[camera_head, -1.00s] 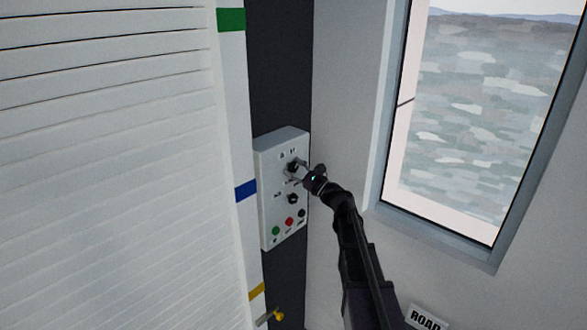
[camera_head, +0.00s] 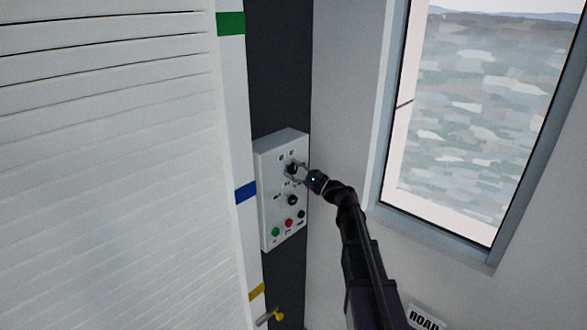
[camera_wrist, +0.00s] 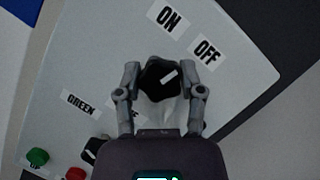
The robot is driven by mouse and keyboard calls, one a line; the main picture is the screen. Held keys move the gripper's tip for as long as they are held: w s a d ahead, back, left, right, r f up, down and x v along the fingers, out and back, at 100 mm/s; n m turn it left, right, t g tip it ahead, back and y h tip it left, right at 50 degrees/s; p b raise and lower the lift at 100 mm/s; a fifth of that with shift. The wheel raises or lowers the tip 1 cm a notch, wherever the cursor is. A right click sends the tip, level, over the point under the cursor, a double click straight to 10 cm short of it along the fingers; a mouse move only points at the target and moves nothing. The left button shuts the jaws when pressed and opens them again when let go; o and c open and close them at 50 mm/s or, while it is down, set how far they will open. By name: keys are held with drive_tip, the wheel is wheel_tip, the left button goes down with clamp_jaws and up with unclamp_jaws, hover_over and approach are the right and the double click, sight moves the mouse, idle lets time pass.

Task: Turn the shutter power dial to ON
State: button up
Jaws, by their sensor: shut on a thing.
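The shutter power dial is a black knob with a white mark (camera_wrist: 158,80) on the upper part of a pale control panel (camera_head: 268,170). In the wrist view the mark tilts to the upper right, nearer the OFF label (camera_wrist: 206,52) than the ON label (camera_wrist: 168,18). My gripper (camera_wrist: 162,78) is shut on the dial, with one finger on each side of it. In the head view my gripper (camera_head: 298,170) reaches the panel from the right and partly covers the dial (camera_head: 291,168).
Below are a second black dial (camera_head: 292,200), a green button (camera_head: 276,231), a red button (camera_head: 289,223) and a small black one. A white slatted shutter (camera_head: 110,180) stands left. A window (camera_head: 470,130) is right, and a yellow-tipped lever (camera_head: 278,316) is below the panel.

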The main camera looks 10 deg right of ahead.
drive_tip(key=n+g+p, duration=0.1)
drive_tip(key=n, duration=0.2)
drive_tip(key=n+g+p, duration=0.1)
drive_tip(key=n, duration=0.2)
drive_tip(key=shift+w+r+n+g+p, duration=0.1)
drive_tip(key=shift+r+n+g+p, duration=0.1)
drive_tip(key=shift+n+g+p, duration=0.15)
drive_tip(key=shift+f+n+g+h+p, duration=0.1)
drive_tip(key=shift+n+g+h+p, duration=0.35)
drive_tip(key=shift+n+p, duration=0.75)
drive_tip(key=shift+n+b, duration=0.35)
drive_tip(key=shift+n, duration=0.1)
drive_tip(key=o, duration=1.2)
drive_tip(key=shift+f, duration=0.1)
drive_tip(key=shift+c, duration=0.2)
drive_tip(key=shift+f+m+b, duration=0.1)
drive_tip(key=shift+m+b, duration=0.3)
drive_tip(key=shift+m, duration=0.1)
